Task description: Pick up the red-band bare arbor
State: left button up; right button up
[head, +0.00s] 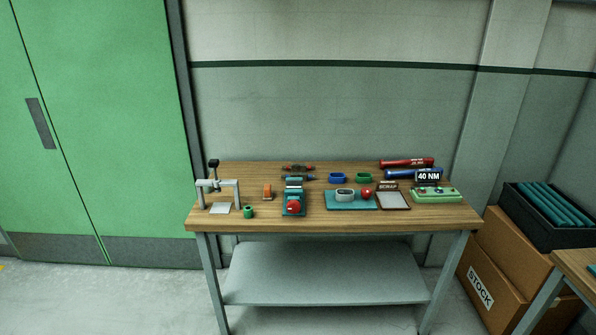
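A small dark rod with red parts (298,168) lies near the back of the wooden workbench (250,223), left of its middle. It looks like the red-band bare arbor, but it is too small to be sure. A similar dark rod with bluish parts (298,178) lies just in front of it. Neither of my grippers is in view.
In front of the rods stands a teal device with a red knob (293,207). A grey press frame (217,190) is at left.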

aim_at(296, 166)
jog(key=i+l, duration=0.1)
jog(key=i, duration=1.2)
